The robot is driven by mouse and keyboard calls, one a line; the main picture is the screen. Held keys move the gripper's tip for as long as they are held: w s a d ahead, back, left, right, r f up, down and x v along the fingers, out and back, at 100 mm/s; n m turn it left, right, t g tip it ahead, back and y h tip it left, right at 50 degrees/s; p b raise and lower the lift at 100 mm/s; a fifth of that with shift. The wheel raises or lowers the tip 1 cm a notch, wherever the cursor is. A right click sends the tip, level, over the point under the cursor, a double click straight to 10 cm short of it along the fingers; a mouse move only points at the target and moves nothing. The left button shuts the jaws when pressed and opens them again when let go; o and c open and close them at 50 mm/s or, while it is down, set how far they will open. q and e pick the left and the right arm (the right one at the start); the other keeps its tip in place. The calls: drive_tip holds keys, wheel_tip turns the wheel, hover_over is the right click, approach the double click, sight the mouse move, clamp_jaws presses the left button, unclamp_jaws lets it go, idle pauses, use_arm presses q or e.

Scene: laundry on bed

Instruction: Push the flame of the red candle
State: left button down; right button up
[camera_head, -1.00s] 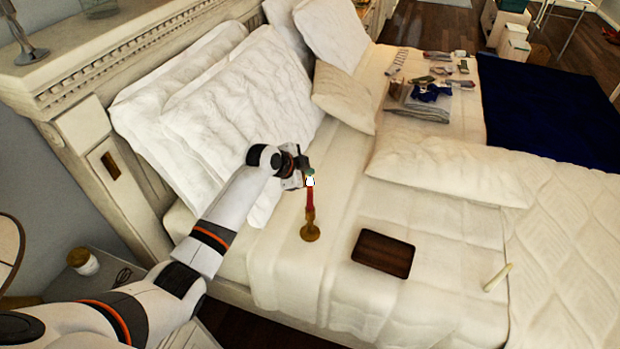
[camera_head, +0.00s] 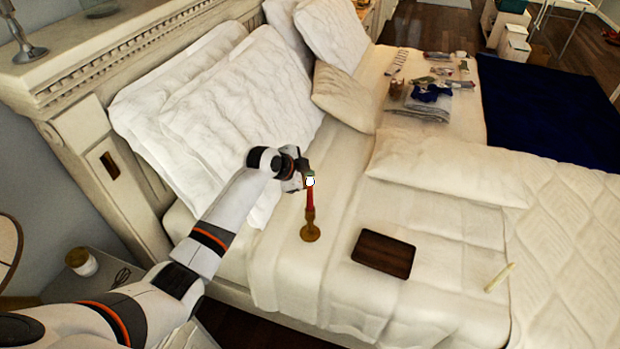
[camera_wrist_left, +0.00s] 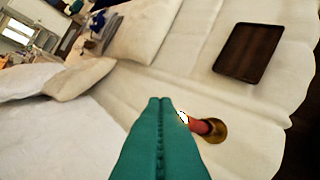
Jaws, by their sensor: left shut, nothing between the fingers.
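The red candle (camera_head: 310,196) stands upright in a brass-coloured holder (camera_head: 310,233) on the bed. Its bright white flame (camera_head: 310,181) is at the top. My left gripper (camera_head: 307,175) is at the height of the flame, its fingertips right by it; I cannot tell whether they touch. In the left wrist view the shut teal fingers (camera_wrist_left: 163,103) have nothing between them. The flame (camera_wrist_left: 183,117) shows just right of the fingertips, with the red candle (camera_wrist_left: 200,127) and holder (camera_wrist_left: 218,132) beyond. My right gripper is not in view.
A dark wooden tray (camera_head: 384,253) lies right of the candle, and a pale stick-like candle (camera_head: 500,277) lies farther right. White pillows (camera_head: 240,120) lie behind my left arm. Folded clothes and small items (camera_head: 425,95) lie at the back. The sheet around the holder is clear.

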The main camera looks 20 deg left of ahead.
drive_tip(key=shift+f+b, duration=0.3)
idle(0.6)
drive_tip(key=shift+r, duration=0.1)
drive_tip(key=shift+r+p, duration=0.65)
drive_tip(key=shift+p, duration=0.1)
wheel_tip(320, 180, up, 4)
drive_tip(key=p, duration=0.4)
idle(0.5)
